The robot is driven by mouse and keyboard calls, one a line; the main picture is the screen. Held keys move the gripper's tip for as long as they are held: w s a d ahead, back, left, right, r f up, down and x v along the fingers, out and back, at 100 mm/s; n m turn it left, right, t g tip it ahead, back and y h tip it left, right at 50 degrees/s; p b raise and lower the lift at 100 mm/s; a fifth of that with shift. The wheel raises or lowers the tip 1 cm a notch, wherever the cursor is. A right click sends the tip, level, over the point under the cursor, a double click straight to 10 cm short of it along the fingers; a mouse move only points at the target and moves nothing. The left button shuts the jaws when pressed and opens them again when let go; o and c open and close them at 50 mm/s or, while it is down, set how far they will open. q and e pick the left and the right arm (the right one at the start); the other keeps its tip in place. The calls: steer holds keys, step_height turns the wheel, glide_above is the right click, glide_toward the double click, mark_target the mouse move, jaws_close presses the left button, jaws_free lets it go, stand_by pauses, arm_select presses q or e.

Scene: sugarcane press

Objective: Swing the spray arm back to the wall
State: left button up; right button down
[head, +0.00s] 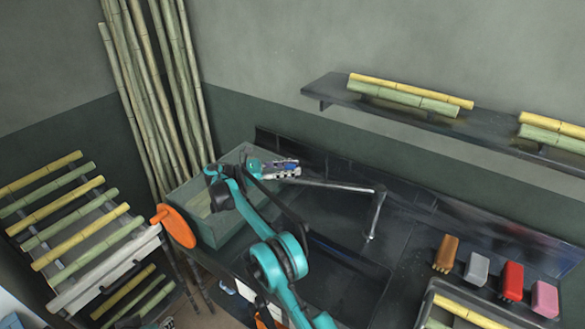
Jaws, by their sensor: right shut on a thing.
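The spray arm (335,186) is a thin grey metal tube over the dark sink counter. It runs from my right gripper to a bend at the right, where a section (375,215) drops towards the sink. My right gripper (287,169) is shut on the left end of the spray arm, close to the dark back edge along the wall (290,143). The fingers are small in view, and the exact grip point is partly hidden. My left gripper is not in view.
A glass-sided bin (222,232) and an orange disc (175,226) are left of my right arm. Bamboo poles (155,90) lean in the corner beside a cane rack (75,225). A wall shelf (330,90) holds canes. Several brushes (512,281) lie right.

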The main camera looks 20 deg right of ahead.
steer(key=c, duration=1.1)
jaws_free()
steer(key=shift+a, duration=0.1)
steer(key=shift+r, duration=0.1)
step_height(320, 180, up, 10)
steer(key=shift+f, duration=0.1)
